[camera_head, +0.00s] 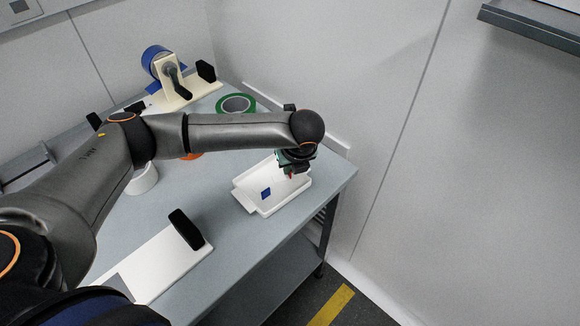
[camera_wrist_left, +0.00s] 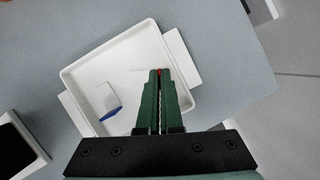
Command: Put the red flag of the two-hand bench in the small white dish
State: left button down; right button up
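The white dish (camera_head: 247,201), a shallow tray with side tabs, sits near the bench's right end; it also shows in the wrist view (camera_wrist_left: 75,76). My left gripper (camera_head: 290,175) is over its far part. In the wrist view its green fingers (camera_wrist_left: 160,75) are close together, with a little of the red flag (camera_wrist_left: 160,71) showing between the tips. Most of the flag is hidden by the fingers. I cannot tell whether it touches the dish floor. A small blue and white piece (camera_wrist_left: 108,102) lies in the dish; its blue face shows in the head view (camera_head: 266,193). My right gripper is out of view.
A green tape ring (camera_head: 236,104) and a cream stand with a blue roll (camera_head: 156,58) are at the back. A white board (camera_head: 150,266) with a black upright block (camera_head: 186,229) lies in front. My arm partly hides an orange item and a white ring (camera_head: 143,180). The wall is behind.

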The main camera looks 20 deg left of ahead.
pick_arm(q)
jog(key=shift+f, duration=0.1)
jog(key=c, duration=1.4)
grip_release()
jog(key=shift+o, duration=0.2)
jog(key=p+v, duration=0.1)
jog(key=v, duration=1.1)
jog(key=shift+w, duration=0.1)
